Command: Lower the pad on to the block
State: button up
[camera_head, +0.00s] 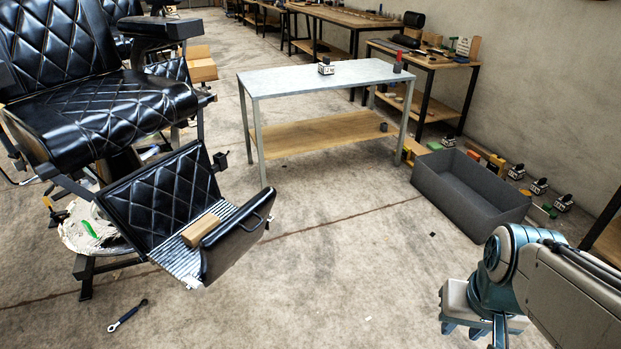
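The pad (238,240) is a black padded flap at the outer edge of the barber chair's footrest, in the head view left of centre. It stands tilted up, with a small handle on its outer side. The block (201,230) is a tan wooden block lying on the ridged metal plate (180,255) of the footrest, just left of the pad. The pad does not lie over the block. My gripper (465,335) is at the bottom right, over the floor, far from pad and block. Its fingertips are partly cut off, so its opening is unclear.
A grey-topped table (300,80) stands behind. A dark grey open bin (470,195) is on the floor at right. A wrench (127,315) lies on the floor at lower left. The floor between the footrest and my gripper is largely clear.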

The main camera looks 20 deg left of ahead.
aim_at(226, 243)
jog(key=u, duration=0.15)
jog(key=i, duration=0.65)
jog(key=u, duration=0.8)
jog(key=i, duration=0.35)
jog(key=u, duration=0.3)
